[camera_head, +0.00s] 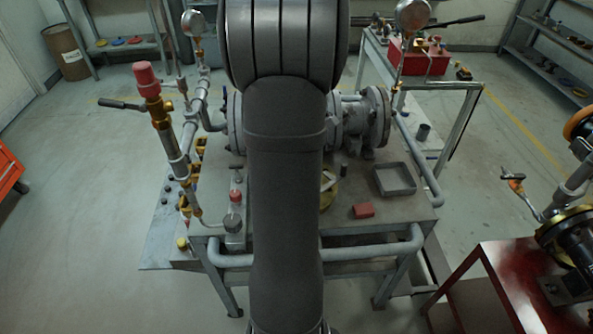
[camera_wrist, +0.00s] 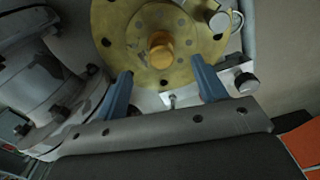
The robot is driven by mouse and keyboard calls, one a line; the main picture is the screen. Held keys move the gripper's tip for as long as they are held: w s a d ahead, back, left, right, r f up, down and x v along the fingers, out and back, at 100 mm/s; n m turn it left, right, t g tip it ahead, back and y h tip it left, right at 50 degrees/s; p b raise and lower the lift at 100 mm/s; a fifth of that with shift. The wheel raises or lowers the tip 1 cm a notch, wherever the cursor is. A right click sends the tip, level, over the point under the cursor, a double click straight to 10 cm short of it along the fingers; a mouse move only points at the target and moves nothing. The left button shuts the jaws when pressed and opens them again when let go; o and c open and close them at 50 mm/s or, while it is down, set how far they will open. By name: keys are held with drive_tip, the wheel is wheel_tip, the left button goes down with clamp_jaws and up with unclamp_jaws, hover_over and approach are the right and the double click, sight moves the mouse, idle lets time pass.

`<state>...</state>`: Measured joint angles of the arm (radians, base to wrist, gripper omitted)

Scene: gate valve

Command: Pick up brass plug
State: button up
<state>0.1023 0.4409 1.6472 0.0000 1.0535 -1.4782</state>
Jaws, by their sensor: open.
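In the wrist view, a brass plug (camera_wrist: 160,50) stands out from the middle of a round yellow-brass disc (camera_wrist: 118,30) with bolt holes. My gripper (camera_wrist: 161,67) is open. Its two blue fingers are spread on either side of the disc's lower part, with the plug between and just beyond their tips in the picture. Nothing is held between them. In the head view my arm covers the middle of the bench and hides the gripper and the plug. A yellow round part (camera_head: 330,192) shows partly at the arm's right edge; I cannot tell if it is the same disc.
Grey flanged pipework (camera_head: 377,118) runs across the bench, and shows close at left in the wrist view (camera_wrist: 45,75). An open grey tray (camera_head: 394,180) and a red block (camera_head: 364,211) lie right of my arm. A gauge-and-pipe stand (camera_head: 172,145) rises at left.

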drive_tip(key=shift+s+f, duration=0.1)
drive_tip(key=shift+f, duration=3.35)
drive_tip(key=c, duration=1.3)
